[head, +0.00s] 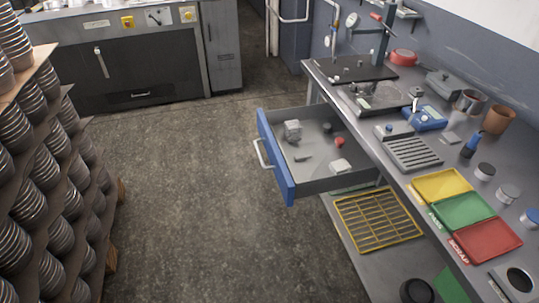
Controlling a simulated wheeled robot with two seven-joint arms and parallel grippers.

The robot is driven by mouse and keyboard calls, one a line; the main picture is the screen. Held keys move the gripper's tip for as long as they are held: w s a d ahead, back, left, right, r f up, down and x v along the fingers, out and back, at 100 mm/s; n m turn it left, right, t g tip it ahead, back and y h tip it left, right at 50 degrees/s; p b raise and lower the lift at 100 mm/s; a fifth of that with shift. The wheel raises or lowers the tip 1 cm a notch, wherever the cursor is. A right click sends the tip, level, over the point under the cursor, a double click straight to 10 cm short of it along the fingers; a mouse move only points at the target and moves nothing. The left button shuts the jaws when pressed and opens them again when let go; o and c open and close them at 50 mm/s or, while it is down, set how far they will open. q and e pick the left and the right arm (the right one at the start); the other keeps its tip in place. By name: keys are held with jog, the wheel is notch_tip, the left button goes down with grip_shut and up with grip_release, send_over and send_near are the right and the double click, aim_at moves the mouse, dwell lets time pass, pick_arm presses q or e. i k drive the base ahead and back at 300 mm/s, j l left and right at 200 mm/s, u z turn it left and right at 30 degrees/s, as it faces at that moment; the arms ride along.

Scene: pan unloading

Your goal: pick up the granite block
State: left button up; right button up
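A small grey block (292,130) sits in the back left part of the open drawer (290,190). It looks speckled and may be the granite block, but it is too small to be sure. A pale, flat-topped piece (341,166) lies near the drawer's front right. Neither of my grippers is in view.
The drawer juts left from the workbench (395,178) over open floor (190,190). Yellow (440,186), green (462,211) and red (487,239) trays lie on the bench. A yellow rack (378,218) sits below. Stacked pans (30,205) fill the left.

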aim_at(292, 129)
jog(key=z, duration=0.45)
jog(key=i+j+z, duration=0.3)
jog(key=j+z, duration=0.3)
jog(key=i+j, duration=0.1)
jog(key=j, duration=0.25)
jog(key=i+j+z, duration=0.1)
jog(key=j, duration=0.25)
jog(key=i+j, duration=0.1)
jog(key=j, duration=0.25)
jog(key=i+j+z, duration=0.1)
jog(key=j, duration=0.25)
